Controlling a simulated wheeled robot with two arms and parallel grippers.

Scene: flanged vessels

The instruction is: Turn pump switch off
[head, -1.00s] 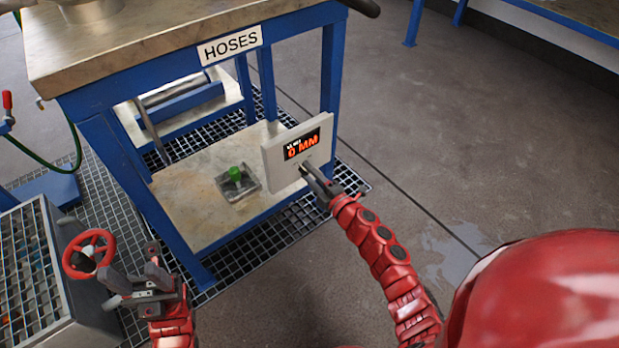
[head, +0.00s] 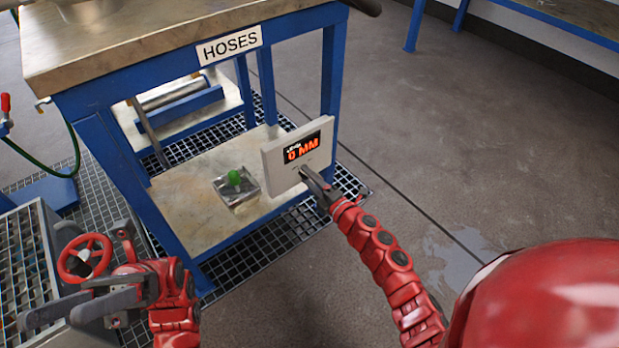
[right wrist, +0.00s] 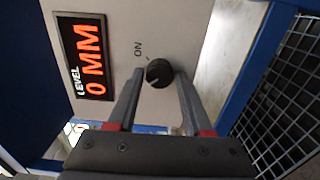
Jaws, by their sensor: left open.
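The pump switch is a round black knob (right wrist: 158,72) on a pale panel (head: 270,165) with an orange "0 MM" level display (head: 302,148). In the right wrist view "ON" is printed near the knob; where the knob points is hard to tell. In the head view the right gripper (head: 308,175) hides the knob. My left gripper (head: 55,303) is open and empty at the lower left, near a red handwheel.
The panel stands at the front right of the blue bench's lower shelf (head: 195,205), near a green button on a metal plate (head: 236,188). The red handwheel (head: 84,258) is at left beside a grated box. Open floor (head: 480,130) lies to the right.

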